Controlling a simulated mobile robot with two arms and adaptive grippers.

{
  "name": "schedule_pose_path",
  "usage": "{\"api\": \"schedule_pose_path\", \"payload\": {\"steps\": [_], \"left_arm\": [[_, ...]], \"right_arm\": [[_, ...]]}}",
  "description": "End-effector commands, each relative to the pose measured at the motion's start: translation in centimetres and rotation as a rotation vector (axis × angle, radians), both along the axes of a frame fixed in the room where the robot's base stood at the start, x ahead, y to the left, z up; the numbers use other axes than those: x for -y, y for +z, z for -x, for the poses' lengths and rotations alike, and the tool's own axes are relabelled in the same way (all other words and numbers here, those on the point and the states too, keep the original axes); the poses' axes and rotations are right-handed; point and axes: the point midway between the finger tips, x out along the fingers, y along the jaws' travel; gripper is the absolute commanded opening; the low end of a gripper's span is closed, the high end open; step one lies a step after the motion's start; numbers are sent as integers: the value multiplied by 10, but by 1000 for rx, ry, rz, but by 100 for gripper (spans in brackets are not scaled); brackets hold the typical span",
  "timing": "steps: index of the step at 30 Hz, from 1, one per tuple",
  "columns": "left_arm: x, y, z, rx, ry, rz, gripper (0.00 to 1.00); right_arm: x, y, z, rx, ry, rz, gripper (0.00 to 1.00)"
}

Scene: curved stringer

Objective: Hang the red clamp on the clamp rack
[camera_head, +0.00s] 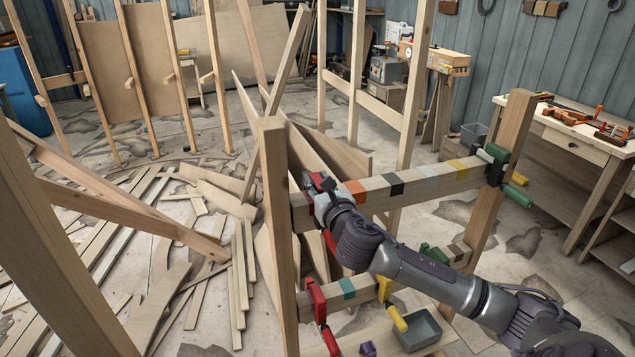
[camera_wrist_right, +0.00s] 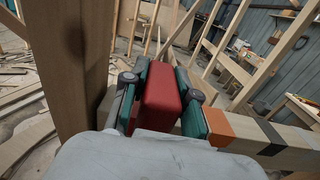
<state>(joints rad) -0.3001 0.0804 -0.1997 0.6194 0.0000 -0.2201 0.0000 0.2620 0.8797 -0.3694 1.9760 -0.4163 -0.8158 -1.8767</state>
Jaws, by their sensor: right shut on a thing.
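The clamp rack is a wooden frame; its upper rail (camera_head: 411,179) carries coloured bands. My right gripper (camera_head: 320,188) is at the left end of this rail, beside the left post. It is shut on a red clamp (camera_head: 317,179). In the wrist view the red clamp (camera_wrist_right: 163,92) sits between the two teal-padded fingers of the gripper (camera_wrist_right: 164,98), left of the orange band (camera_wrist_right: 232,129). The gripper hides much of the clamp, so I cannot tell whether it bears on the rail. My left gripper is out of view.
A green clamp (camera_head: 494,165) hangs at the upper rail's right end. Another red clamp (camera_head: 317,301) and a yellow clamp (camera_head: 397,317) are on the lower rail. The left post (camera_head: 275,230) is close to my gripper. Planks litter the floor.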

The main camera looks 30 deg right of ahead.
Motion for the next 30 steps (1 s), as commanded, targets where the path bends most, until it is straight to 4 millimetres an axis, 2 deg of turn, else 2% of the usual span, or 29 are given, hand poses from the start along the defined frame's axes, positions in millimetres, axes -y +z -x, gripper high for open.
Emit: {"api": "schedule_pose_path", "payload": {"steps": [23, 24, 29, 30], "left_arm": [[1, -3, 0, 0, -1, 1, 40], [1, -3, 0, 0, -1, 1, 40], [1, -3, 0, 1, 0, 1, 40], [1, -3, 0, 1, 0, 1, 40]], "right_arm": [[0, -8, 0, 5, 0, 1, 0], [0, -8, 0, 5, 0, 1, 32], [0, -9, 0, 3, 0, 1, 58], [0, -9, 0, 3, 0, 1, 58]]}}
